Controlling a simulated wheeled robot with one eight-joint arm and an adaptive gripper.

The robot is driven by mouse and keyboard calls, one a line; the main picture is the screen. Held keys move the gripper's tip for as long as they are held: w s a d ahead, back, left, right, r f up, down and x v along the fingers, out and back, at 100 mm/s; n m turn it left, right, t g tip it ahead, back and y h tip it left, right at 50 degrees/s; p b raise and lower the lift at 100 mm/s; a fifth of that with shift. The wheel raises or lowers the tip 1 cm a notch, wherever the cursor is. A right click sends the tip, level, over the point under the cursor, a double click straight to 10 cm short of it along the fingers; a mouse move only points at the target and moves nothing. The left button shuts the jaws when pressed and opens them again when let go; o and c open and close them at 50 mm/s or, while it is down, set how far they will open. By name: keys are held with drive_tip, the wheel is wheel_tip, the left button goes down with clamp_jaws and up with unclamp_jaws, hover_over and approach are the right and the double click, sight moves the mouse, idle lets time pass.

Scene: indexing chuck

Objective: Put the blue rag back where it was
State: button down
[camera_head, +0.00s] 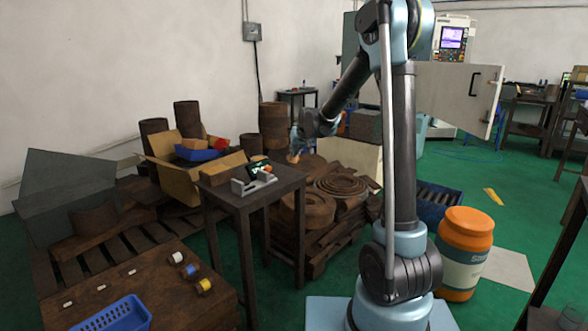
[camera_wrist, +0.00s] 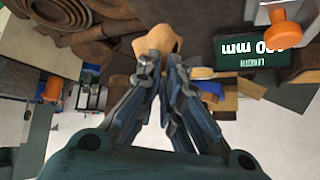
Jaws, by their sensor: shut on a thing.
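My gripper (camera_head: 296,146) is shut on a small crumpled tan-orange rag (camera_wrist: 158,40), which also shows as an orange spot at its tip in the head view (camera_head: 293,158). In the wrist view both fingertips of my gripper (camera_wrist: 161,66) meet its near edge. The gripper holds it near the back right corner of the small dark table (camera_head: 234,191), beside the measuring device (camera_head: 262,168). The held rag looks tan-orange, not blue. I see no blue rag in either view.
The device's display (camera_wrist: 253,51) and orange knob (camera_wrist: 286,35) are close by in the wrist view. A cardboard box (camera_head: 170,177) with a blue bin (camera_head: 196,154) stands behind the table. Brown rings (camera_head: 340,187) lie to its right. An orange-lidded drum (camera_head: 465,245) stands right of my arm.

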sight(295, 162)
drive_tip(key=shift+s+a+f, duration=0.1)
drive_tip(key=shift+f, duration=3.1)
drive_tip(key=c, duration=1.7)
unclamp_jaws()
drive_tip(key=shift+s+r, duration=0.1)
drive_tip(key=shift+r, duration=0.05)
drive_tip(key=v, duration=1.2)
drive_tip(key=s+d+g+h, duration=0.1)
drive_tip(key=s+d, duration=0.7)
drive_tip(key=s, duration=0.1)
drive_tip(key=s+d+f+m+g+h, duration=0.1)
drive_tip(key=s+d+f, duration=0.2)
drive_tip(key=s, duration=0.8)
drive_tip(key=s+d+f+m+g, duration=0.1)
drive_tip(key=s+d+f+g, duration=0.1)
drive_tip(key=s+d+f, duration=0.2)
drive_tip(key=s+d+f+m+g+h, duration=0.1)
drive_tip(key=s+d+f, duration=0.3)
drive_tip(key=s+d, duration=0.5)
drive_tip(key=shift+s+g+h, duration=0.3)
drive_tip(key=shift+s, duration=4.75)
